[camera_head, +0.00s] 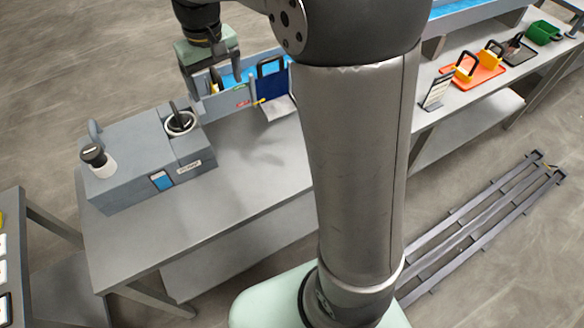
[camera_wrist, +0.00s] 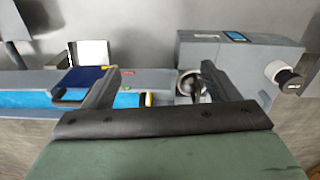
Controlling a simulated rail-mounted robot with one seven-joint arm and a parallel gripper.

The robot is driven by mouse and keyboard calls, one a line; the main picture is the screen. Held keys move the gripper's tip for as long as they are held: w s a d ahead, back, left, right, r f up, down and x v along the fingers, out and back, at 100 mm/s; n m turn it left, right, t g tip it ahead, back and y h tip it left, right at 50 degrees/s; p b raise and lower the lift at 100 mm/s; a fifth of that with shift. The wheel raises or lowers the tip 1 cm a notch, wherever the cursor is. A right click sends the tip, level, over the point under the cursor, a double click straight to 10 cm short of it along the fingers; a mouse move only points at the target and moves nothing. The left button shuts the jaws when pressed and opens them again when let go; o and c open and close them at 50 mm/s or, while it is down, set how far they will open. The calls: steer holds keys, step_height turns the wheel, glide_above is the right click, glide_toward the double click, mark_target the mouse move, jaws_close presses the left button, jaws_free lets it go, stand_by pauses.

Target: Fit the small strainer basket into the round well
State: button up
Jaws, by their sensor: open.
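The round well (camera_head: 191,131) is a pale-rimmed opening in the top of a grey machine housing (camera_head: 130,150). A dark-handled piece (camera_head: 177,117), which looks like the small strainer basket, stands at the well with its handle up and slightly tilted. I cannot tell how deep it sits. The well also shows in the wrist view (camera_wrist: 189,84), partly behind one finger. My gripper (camera_head: 214,86) is open and empty, above and behind the well on its right, over the blue trough. In the wrist view, my fingers (camera_wrist: 155,58) are spread wide with nothing between them.
A black-capped white knob (camera_head: 95,157) rises at the housing's left. The grey bench (camera_head: 220,190) is clear in front.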

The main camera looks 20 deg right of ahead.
steer(key=s+d+f, duration=0.2)
steer(key=s, duration=0.6)
steer(key=s+d+f+m, duration=0.1)
steer(key=s+d+f, duration=0.1)
steer(key=s, duration=0.6)
steer(key=s+d+f+m, duration=0.1)
steer(key=s+d+f, duration=0.1)
steer(key=s, duration=0.6)
steer(key=shift+s+d+f, duration=0.15)
steer(key=shift+d+f, duration=0.1)
steer(key=shift+d, duration=0.35)
steer(key=o, duration=0.4)
steer(key=shift+r, duration=0.15)
steer(key=shift+r+p, duration=3.75)
steer(key=shift+r, duration=2.15)
